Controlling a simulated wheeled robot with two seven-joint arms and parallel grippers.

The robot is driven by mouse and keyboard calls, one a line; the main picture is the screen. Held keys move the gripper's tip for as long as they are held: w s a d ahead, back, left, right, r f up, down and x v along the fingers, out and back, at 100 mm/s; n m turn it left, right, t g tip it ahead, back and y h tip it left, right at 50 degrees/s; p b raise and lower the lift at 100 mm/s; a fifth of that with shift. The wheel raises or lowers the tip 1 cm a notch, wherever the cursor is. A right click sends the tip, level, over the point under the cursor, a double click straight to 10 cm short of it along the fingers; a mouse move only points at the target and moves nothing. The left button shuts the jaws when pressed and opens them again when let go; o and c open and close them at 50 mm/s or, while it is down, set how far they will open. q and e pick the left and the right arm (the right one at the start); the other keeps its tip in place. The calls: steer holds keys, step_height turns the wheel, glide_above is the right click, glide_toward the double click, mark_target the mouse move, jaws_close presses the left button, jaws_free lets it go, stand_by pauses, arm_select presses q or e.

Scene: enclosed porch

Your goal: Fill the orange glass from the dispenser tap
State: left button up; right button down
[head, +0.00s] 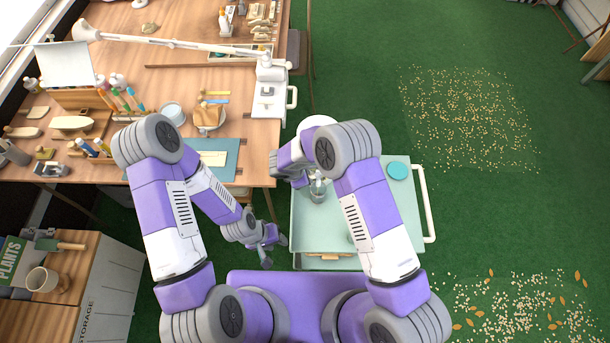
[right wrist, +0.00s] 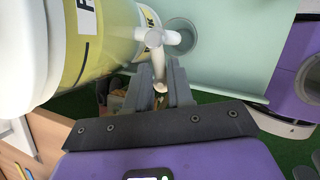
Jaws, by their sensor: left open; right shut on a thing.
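The dispenser (right wrist: 100,40), a white and yellow drum, stands on the pale green cart (head: 377,196); in the head view only its white top (head: 318,121) shows. Its white tap (right wrist: 154,38) points out over the cart. My right gripper (right wrist: 155,92) is shut on the tap's lever (right wrist: 159,66). A greyish glass (right wrist: 180,37) is on the cart beside the tap, and it also shows in the head view (head: 318,191); no orange colour is visible on it. I cannot tell whether it holds liquid. My left gripper (head: 275,251) is open and empty, left of the cart.
A round teal piece (head: 398,170) lies on the cart's right side, near its white handle (head: 425,205). A crowded wooden workbench (head: 262,160) stands at the left. A storage cabinet (head: 105,290) is at lower left. The green floor right of the cart is mostly open.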

steer(key=shift+s+d+n+t+y+b, duration=0.15)
steer(key=shift+s+n+t+y+b, duration=0.1)
steer(key=shift+n+b, duration=0.35)
steer(key=shift+s+d+n+t+y+b, duration=0.1)
steer(key=shift+s+n+t+y+b, duration=0.2)
steer(key=shift+n, duration=0.4)
steer(key=c, duration=1.1)
jaws_free()
steer(key=p+v, duration=0.1)
steer(key=v, duration=0.6)
steer(key=shift+a+r, duration=0.15)
steer(key=shift+r, duration=0.15)
steer(key=shift+w, duration=0.1)
